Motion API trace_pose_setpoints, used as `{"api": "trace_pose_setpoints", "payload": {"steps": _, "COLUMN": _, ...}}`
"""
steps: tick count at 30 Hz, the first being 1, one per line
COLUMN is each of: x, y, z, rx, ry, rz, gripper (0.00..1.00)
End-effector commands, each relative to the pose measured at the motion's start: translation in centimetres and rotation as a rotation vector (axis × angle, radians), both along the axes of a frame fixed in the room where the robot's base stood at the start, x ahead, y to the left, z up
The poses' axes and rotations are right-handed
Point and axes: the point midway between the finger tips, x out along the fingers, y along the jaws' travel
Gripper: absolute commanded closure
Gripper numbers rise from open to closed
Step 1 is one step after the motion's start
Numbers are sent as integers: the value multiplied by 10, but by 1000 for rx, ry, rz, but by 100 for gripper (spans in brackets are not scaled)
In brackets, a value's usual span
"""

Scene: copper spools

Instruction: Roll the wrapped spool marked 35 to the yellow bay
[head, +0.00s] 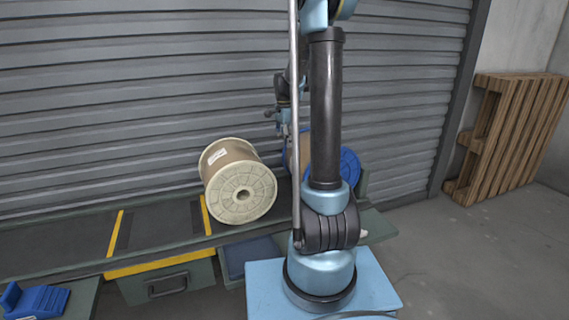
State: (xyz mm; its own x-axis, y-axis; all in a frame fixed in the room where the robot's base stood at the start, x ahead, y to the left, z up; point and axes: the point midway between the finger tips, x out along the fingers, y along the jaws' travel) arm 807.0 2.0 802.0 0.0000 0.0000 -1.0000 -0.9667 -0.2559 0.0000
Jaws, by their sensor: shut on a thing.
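A spool with pale flanges and a brown wrapped drum (215,150) lies on its side on the long bench. Its white label is too small to read. The yellow bay (154,268) is on the bench to its left, between two yellow stripes with a yellow front edge. A second spool with blue flanges (348,168) and a tan drum stands right of the pale one, partly behind my arm. My gripper (287,117) is above the blue-flanged spool's left part. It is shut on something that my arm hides.
A grey-green drawer (168,284) is below the yellow edge. A blue object (36,301) lies at the lower left. A wooden pallet (509,138) leans at the right wall. A ribbed shutter (130,90) stands behind the bench. The floor at right is clear.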

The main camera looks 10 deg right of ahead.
Motion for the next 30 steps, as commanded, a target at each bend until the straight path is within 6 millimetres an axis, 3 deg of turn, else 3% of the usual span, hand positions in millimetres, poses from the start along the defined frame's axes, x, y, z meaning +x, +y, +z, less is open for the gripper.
{"api": "trace_pose_setpoints", "payload": {"steps": 8, "x": 3, "y": 0, "z": -22, "rx": 0, "ry": 1, "rz": -9, "gripper": 100}}
{"api": "trace_pose_setpoints", "payload": {"steps": 21, "x": 3, "y": 0, "z": -85, "rx": 0, "ry": 1, "rz": -8, "gripper": 100}}
{"api": "trace_pose_setpoints", "payload": {"steps": 30, "x": 2, "y": 0, "z": -101, "rx": 0, "ry": 1, "rz": -7, "gripper": 100}}
